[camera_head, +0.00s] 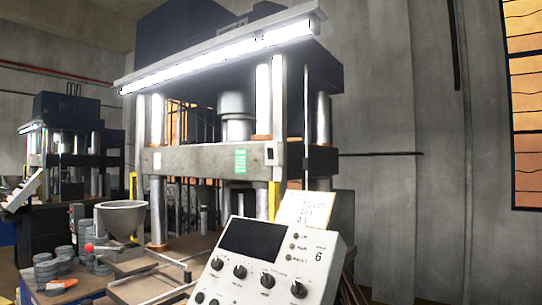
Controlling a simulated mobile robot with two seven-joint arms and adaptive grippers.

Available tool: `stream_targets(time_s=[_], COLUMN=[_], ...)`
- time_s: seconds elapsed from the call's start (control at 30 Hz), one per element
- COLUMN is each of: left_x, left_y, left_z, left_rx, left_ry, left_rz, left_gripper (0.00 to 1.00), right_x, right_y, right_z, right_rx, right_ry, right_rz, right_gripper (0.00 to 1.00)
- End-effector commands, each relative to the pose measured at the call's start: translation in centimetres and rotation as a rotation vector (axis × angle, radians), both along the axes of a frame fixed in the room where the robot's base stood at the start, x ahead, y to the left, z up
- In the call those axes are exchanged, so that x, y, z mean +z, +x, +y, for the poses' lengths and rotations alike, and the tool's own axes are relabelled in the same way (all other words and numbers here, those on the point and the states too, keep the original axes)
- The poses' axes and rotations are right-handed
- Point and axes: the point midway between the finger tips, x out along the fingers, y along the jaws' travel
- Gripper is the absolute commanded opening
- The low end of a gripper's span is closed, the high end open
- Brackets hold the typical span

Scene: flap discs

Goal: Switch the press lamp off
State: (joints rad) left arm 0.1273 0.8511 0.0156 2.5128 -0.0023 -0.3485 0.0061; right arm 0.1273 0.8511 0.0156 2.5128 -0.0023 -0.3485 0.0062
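The press lamp (218,58) is a long tube fixture across the top front of the near press. It glows bright white, so it is lit. A small pale plate with a dark centre (271,153), which looks like a switch, is on the right end of the press's grey crossbeam (200,160). Whether it belongs to the lamp cannot be told. The white control panel (275,265) in front has a dark screen, several black knobs and small buttons. Neither of my grippers is in view.
A grey funnel-shaped bowl (121,218), stacks of grey discs (55,266) and an orange-handled tool (62,284) are at the lower left. A handwritten card (306,210) stands behind the panel. A second press with a lit lamp (31,127) is farther left.

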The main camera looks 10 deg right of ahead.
Motion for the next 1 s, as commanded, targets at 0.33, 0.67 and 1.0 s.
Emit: stream_targets(time_s=[0.33, 0.67, 1.0], left_x=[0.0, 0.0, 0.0], left_y=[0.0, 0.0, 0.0], left_z=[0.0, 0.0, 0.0], left_rx=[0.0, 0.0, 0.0], left_ry=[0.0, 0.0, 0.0], left_rz=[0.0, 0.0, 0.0], left_gripper=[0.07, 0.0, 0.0], right_x=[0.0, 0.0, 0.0], right_y=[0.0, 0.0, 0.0], right_z=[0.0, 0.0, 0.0], right_rx=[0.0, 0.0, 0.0], right_ry=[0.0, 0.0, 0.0], right_rz=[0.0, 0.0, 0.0], right_gripper=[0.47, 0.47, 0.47])
